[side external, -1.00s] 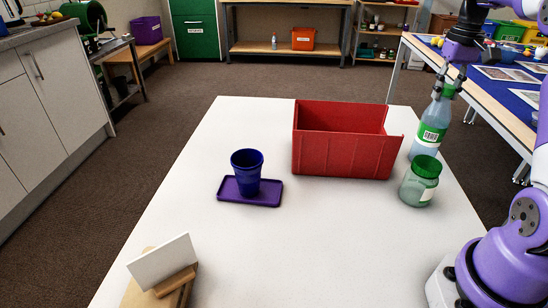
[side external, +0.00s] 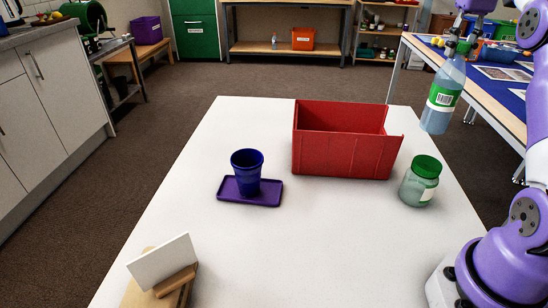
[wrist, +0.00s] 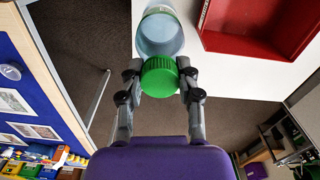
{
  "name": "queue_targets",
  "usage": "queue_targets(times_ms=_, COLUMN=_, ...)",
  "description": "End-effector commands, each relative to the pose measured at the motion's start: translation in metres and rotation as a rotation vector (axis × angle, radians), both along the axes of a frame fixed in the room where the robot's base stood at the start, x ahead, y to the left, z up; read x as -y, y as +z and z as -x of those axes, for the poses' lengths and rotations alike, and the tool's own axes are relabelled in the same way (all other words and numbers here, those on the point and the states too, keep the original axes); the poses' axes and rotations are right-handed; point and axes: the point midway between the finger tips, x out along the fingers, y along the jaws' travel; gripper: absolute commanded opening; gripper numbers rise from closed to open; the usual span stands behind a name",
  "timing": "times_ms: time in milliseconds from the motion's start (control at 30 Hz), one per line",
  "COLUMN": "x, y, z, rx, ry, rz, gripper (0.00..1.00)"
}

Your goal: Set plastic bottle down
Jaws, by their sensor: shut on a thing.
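A clear plastic bottle (side external: 442,98) with a green label hangs upright from my gripper (side external: 461,43), above and beyond the right edge of the white table in the side view. My gripper is shut on its top end. In the wrist view, my gripper (wrist: 160,88) has one finger on each side of the bottle's green cap (wrist: 159,76). The clear body of the bottle (wrist: 160,35) shows past the cap, and its base is hidden there.
A red open bin (side external: 345,155), a green-lidded jar (side external: 420,182) and a dark blue cup (side external: 246,172) on a purple tray (side external: 265,200) stand on the white table (side external: 320,240). A card in a wooden holder (side external: 175,281) stands front left. The table's middle front is clear.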

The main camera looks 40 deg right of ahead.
Motion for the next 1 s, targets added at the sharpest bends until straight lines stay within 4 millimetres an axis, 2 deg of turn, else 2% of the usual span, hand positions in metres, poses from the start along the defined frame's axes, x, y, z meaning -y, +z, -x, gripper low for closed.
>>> queue_targets(times_ms=67, x=-0.009, y=0.005, z=-0.006, rx=0.001, ry=0.016, rz=0.001, gripper=0.01)
queue_targets(times_ms=167, x=-0.034, y=0.012, z=-0.023, rx=0.003, ry=0.051, rz=0.003, gripper=0.01)
queue_targets(times_ms=267, x=-0.077, y=0.022, z=-0.044, rx=0.005, ry=0.106, rz=0.003, gripper=0.01)
queue_targets(times_ms=300, x=-0.097, y=0.026, z=-0.052, rx=0.006, ry=0.132, rz=0.004, gripper=0.01)
queue_targets(times_ms=367, x=-0.127, y=0.032, z=-0.060, rx=0.008, ry=0.167, rz=0.004, gripper=0.01)
queue_targets(times_ms=500, x=-0.187, y=0.041, z=-0.069, rx=0.010, ry=0.245, rz=0.005, gripper=0.01)
queue_targets(times_ms=633, x=-0.244, y=0.040, z=-0.075, rx=0.008, ry=0.379, rz=0.002, gripper=0.01)
queue_targets(times_ms=733, x=-0.294, y=0.039, z=-0.072, rx=0.007, ry=0.509, rz=0.002, gripper=0.01)
queue_targets(times_ms=833, x=-0.352, y=0.037, z=-0.057, rx=0.007, ry=0.664, rz=0.000, gripper=0.01)
queue_targets(times_ms=1000, x=-0.438, y=0.032, z=-0.009, rx=0.006, ry=0.929, rz=-0.001, gripper=0.01)
